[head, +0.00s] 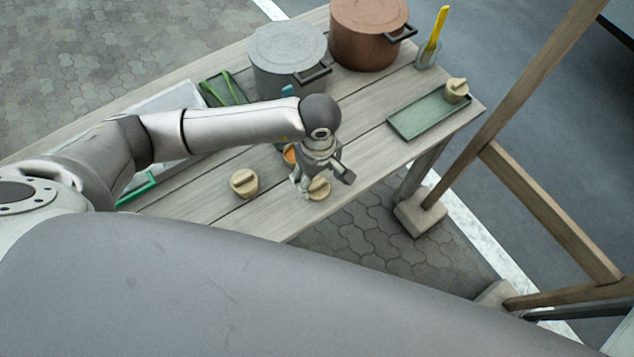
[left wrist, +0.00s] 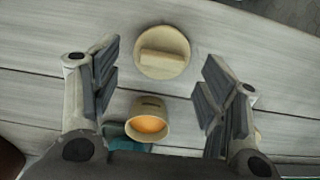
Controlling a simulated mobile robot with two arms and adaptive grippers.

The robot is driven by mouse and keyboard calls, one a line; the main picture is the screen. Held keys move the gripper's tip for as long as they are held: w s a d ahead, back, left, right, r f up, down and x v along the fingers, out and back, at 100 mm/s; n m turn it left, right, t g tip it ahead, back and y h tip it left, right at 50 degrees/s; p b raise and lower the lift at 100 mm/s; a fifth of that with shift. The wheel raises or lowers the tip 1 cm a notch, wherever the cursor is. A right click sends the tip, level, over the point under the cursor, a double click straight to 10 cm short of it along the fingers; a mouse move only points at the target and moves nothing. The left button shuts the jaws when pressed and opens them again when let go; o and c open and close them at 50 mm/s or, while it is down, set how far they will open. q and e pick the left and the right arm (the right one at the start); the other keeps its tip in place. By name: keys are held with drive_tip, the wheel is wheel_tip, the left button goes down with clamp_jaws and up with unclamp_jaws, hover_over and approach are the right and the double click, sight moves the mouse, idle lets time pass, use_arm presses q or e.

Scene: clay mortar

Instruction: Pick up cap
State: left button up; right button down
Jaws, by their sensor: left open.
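A round beige cap (head: 319,188) with a raised bar grip lies on the wooden table near its front edge. In the left wrist view the cap (left wrist: 162,50) sits at the top, just beyond my fingers. My left gripper (head: 322,178) is open, over the table close to the cap, its fingers spread to either side; it holds nothing. In the left wrist view the gripper (left wrist: 160,85) shows both padded fingers apart. A beige cup (left wrist: 148,118) with orange contents stands beside the cap, between the fingers in that view. My right gripper is not in view.
A similar beige capped piece (head: 244,184) stands to the left, another (head: 456,91) at the end of a green tray (head: 425,116). A grey pot (head: 287,58), a copper pot (head: 368,35) and a glass with a yellow utensil (head: 428,54) stand behind. Wooden posts rise at right.

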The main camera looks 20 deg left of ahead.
sight(317, 184)
use_arm(q)
wheel_tip(317, 184, down, 3)
drive_tip(key=shift+s+a+f+p, duration=0.1)
drive_tip(key=shift+s+f+p, duration=0.05)
drive_tip(key=shift+p, duration=0.25)
drive_tip(key=shift+f, duration=0.2)
drive_tip(key=c, duration=0.4)
drive_tip(key=shift+c, duration=0.6)
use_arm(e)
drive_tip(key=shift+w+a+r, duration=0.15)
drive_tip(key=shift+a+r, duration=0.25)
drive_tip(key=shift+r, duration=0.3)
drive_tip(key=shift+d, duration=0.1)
use_arm(q)
drive_tip(key=shift+r, duration=0.15)
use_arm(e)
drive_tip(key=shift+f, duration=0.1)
